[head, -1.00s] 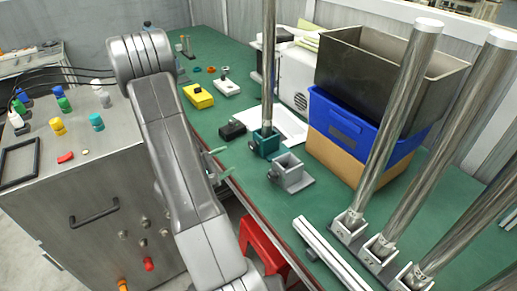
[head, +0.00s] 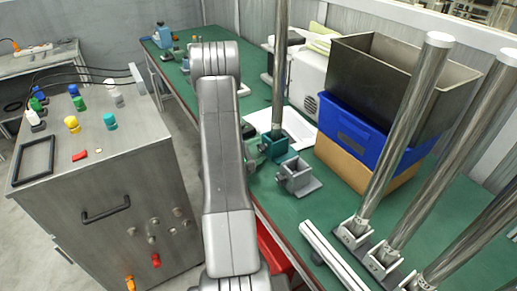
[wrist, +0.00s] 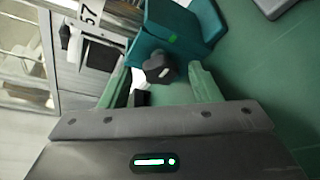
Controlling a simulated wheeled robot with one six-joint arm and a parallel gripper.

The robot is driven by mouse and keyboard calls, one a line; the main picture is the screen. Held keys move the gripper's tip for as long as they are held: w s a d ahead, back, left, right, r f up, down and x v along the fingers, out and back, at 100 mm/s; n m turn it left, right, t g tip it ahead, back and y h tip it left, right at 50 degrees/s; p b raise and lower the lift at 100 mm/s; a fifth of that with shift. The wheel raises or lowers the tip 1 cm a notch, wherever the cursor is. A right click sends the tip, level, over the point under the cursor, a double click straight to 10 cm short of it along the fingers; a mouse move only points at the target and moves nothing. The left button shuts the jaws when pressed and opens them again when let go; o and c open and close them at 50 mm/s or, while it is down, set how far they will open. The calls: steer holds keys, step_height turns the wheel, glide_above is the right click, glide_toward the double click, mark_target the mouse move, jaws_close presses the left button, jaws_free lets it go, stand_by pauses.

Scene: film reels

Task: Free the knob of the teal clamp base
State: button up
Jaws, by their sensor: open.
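The teal clamp base (head: 277,147) stands on the green table with an upright metal pole (head: 280,70) in it. In the wrist view the teal base (wrist: 182,28) is at the top middle, and its dark knob (wrist: 160,68) with a pale mark faces me. My gripper (wrist: 160,80) is open, with one pale green finger on each side of the knob. The knob appears between the fingertips, with a gap visible on both sides. In the head view my arm hides most of the gripper.
A grey clamp base (head: 298,178) with no pole stands just in front of the teal one. A blue crate (head: 345,128) is to the right, and several poles in bases stand at the far right. A white sheet (head: 300,128) lies behind the teal base.

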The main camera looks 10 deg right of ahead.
steer(key=shift+w+d+f, duration=0.1)
steer(key=shift+w+d, duration=0.25)
steer(key=shift+d, duration=0.05)
steer(key=c, duration=1)
